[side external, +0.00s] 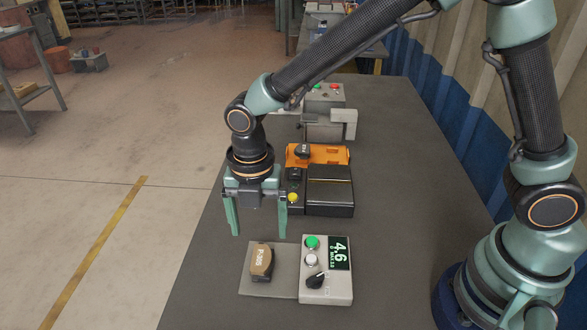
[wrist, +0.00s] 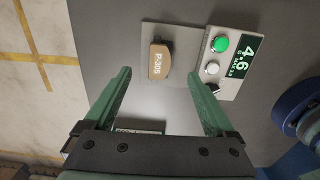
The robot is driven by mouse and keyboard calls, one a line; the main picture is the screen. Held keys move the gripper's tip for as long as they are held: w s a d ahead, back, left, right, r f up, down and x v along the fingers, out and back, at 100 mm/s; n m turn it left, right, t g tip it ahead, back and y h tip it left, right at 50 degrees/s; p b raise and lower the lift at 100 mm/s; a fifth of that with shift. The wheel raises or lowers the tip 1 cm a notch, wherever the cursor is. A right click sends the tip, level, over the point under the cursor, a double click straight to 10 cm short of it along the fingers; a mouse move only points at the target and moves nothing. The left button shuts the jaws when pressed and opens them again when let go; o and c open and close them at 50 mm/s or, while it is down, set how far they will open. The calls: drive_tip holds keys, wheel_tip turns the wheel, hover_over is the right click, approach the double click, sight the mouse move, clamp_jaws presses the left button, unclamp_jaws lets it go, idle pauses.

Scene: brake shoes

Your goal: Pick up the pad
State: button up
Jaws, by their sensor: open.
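The pad (side external: 261,262) is a small tan-brown block with a dark side and the white marking P-305. It lies on a flat grey plate (side external: 268,286) at the near part of the table. In the wrist view the pad (wrist: 160,62) is ahead of the fingertips, roughly between their lines, slightly left of centre. My gripper (side external: 259,232) is open and empty, with its fingers pointing down, above the table and behind the pad. In the wrist view both fingers of my gripper (wrist: 160,79) are spread wide, and neither touches the pad.
A control box (side external: 326,270) with a green button, a white button, a black knob and a display reading 4.6 adjoins the plate on the right. Behind my gripper are a black case (side external: 330,192), an orange tray (side external: 330,155) and a grey machine (side external: 325,122). The table's left is clear.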

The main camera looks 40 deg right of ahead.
sight(263, 258)
drive_tip(key=shift+s+a+f, duration=0.1)
drive_tip(key=shift+s+f, duration=0.1)
drive_tip(key=shift+f, duration=1.55)
drive_tip(key=shift+s+a+f, duration=0.1)
drive_tip(key=shift+s+f, duration=0.1)
drive_tip(key=shift+f, duration=1.55)
clamp_jaws()
